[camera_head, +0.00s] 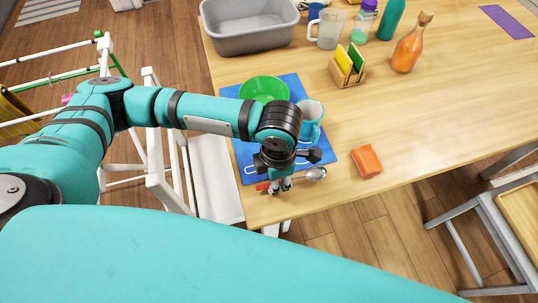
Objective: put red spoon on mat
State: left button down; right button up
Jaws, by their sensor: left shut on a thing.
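The red spoon (316,173) has a metal bowl pointing right and a red handle showing at the left of my fingers. My left gripper (279,187) points down at the table's front edge and is shut on the spoon near its handle. The spoon lies at or just above the near edge of the blue mat (335,160); whether it touches the surface I cannot tell. My left arm hides part of the mat. My right gripper is not in view.
A grey tub (248,42), holder (347,72), and bottles stand behind. A purple strip (508,21) lies far right. The table's right-middle is clear.

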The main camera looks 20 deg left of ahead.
pick_arm(q)
jog(key=w+a, duration=0.2)
jog(key=w, duration=0.1)
jog(key=w+a, duration=0.1)
jog(key=w, duration=0.1)
jog(key=shift+w+a, duration=0.2)
jog(key=shift+a, duration=0.1)
jog(key=shift+s+d+f+p, duration=0.1)
jog(key=shift+f+p, duration=0.2)
jog(key=shift+p, duration=0.05)
jog(key=shift+f, duration=0.15)
jog(key=c, duration=1.3)
grip_release()
notch_tip(320, 180, up, 12)
jog(key=shift+r, duration=0.2)
